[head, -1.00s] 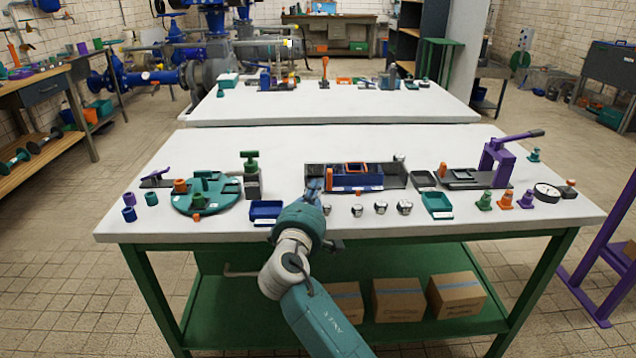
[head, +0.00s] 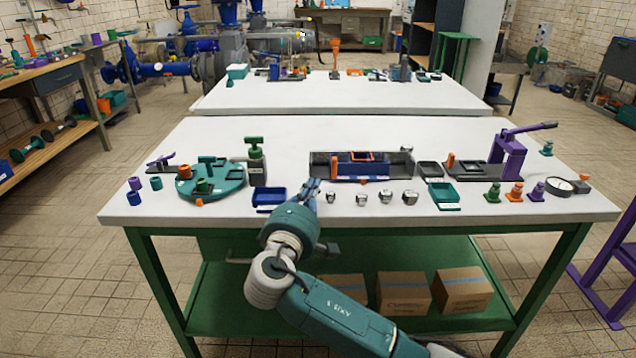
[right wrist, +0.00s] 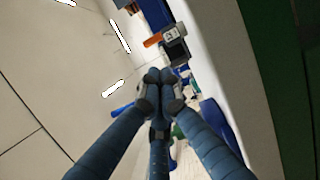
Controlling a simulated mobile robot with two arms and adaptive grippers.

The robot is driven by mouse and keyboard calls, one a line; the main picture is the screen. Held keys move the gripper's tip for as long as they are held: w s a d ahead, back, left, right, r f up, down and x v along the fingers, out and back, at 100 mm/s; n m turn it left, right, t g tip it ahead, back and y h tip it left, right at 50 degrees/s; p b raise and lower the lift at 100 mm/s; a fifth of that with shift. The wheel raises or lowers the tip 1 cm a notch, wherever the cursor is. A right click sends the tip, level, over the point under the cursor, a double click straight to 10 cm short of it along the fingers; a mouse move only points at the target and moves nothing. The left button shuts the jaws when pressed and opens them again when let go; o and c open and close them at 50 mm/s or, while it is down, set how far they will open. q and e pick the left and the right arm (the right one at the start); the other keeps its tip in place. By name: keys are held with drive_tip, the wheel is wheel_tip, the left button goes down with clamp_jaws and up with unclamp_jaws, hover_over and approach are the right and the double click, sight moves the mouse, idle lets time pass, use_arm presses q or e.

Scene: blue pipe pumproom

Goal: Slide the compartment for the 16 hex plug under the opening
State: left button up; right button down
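The slide fixture is a dark grey tray (head: 400,170) near the middle of the front table. A blue sliding block (head: 362,168) with an orange-rimmed opening on top sits in it. I cannot tell which compartment is under the opening. My right gripper (head: 310,186) is at the left front corner of the tray. In the right wrist view its fingertips (right wrist: 160,76) are together, with nothing visible between them. Several silver plugs (head: 361,200) stand in a row in front of the tray; their sizes cannot be read. My left gripper is out of view.
A blue bin (head: 268,197) is just left of my right gripper. A teal turntable (head: 225,187) is further left, beside a green-handled device (head: 257,160). A teal bin (head: 444,192) and a purple lever press (head: 508,155) stand right. The table's back strip is clear.

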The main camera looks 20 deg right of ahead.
sight(330, 162)
drive_tip(key=x, duration=0.8)
drive_tip(key=shift+w+b, duration=0.3)
drive_tip(key=shift+b, duration=0.05)
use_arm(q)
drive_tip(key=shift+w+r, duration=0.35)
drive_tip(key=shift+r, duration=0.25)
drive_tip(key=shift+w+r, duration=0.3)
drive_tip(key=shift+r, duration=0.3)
use_arm(e)
drive_tip(key=shift+w+d, duration=0.15)
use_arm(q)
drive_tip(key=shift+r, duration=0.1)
use_arm(e)
drive_tip(key=shift+s+d+p, duration=0.2)
drive_tip(key=shift+d+p, duration=0.2)
drive_tip(key=shift+d, duration=0.25)
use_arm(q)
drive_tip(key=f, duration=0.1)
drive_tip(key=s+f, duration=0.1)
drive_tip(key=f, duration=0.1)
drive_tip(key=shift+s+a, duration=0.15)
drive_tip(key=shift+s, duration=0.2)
use_arm(e)
drive_tip(key=shift+s, duration=0.1)
